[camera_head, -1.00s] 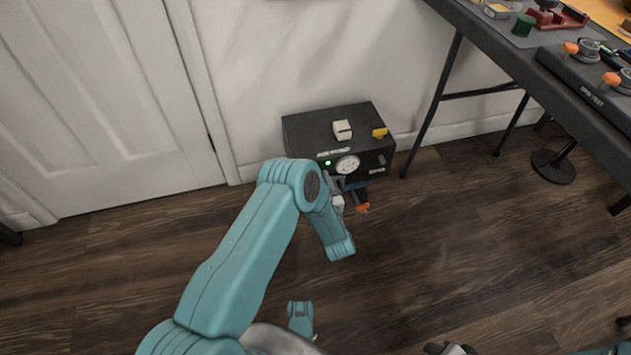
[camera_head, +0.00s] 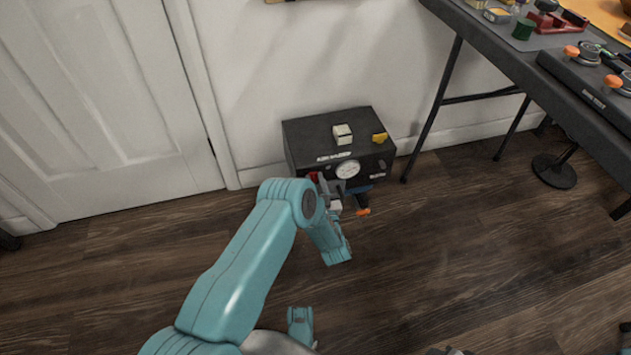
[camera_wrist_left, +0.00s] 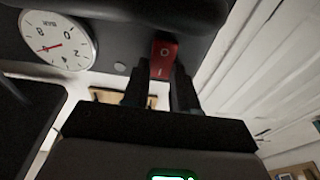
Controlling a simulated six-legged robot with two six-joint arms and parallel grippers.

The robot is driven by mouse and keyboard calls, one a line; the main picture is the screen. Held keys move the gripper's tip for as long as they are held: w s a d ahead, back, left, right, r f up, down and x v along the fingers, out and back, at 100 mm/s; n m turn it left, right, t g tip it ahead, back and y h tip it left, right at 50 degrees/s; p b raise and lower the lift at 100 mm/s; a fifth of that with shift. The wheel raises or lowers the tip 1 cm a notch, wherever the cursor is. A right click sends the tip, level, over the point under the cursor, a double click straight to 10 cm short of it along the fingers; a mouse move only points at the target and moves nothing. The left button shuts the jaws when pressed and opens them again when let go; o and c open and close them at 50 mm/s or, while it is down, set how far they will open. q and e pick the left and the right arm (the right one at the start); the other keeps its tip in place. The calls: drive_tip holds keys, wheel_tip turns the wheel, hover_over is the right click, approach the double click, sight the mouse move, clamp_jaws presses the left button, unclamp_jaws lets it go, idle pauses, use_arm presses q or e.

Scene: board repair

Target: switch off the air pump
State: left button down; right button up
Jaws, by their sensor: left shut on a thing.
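The air pump (camera_head: 300,151) is a black box on the floor against the wall, with a white round gauge (camera_head: 347,170) on its front; the gauge shows large in the left wrist view (camera_wrist_left: 57,45). A red switch (camera_head: 313,176) sits on the front, left of the gauge in the head view. My left gripper (camera_head: 322,183) is at the front face. In the left wrist view its dark fingers (camera_wrist_left: 162,80) are shut on the red switch (camera_wrist_left: 165,50), one on each side. The small round lamp (camera_wrist_left: 120,68) beside the switch looks grey and unlit.
A white block (camera_head: 342,133) and a yellow piece (camera_head: 379,137) are on the pump's top. An orange-tipped part (camera_head: 362,211) sticks out in front, close to my gripper. A dark table (camera_head: 520,62) stands at the right. The floor (camera_head: 470,255) in front is clear.

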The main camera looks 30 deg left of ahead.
use_arm(q)
drive_tip(key=shift+f+t+y, duration=0.2)
drive_tip(key=shift+t+y, duration=0.2)
drive_tip(key=shift+t, duration=0.2)
drive_tip(key=c, duration=0.9)
unclamp_jaws()
drive_tip(key=shift+s, duration=0.1)
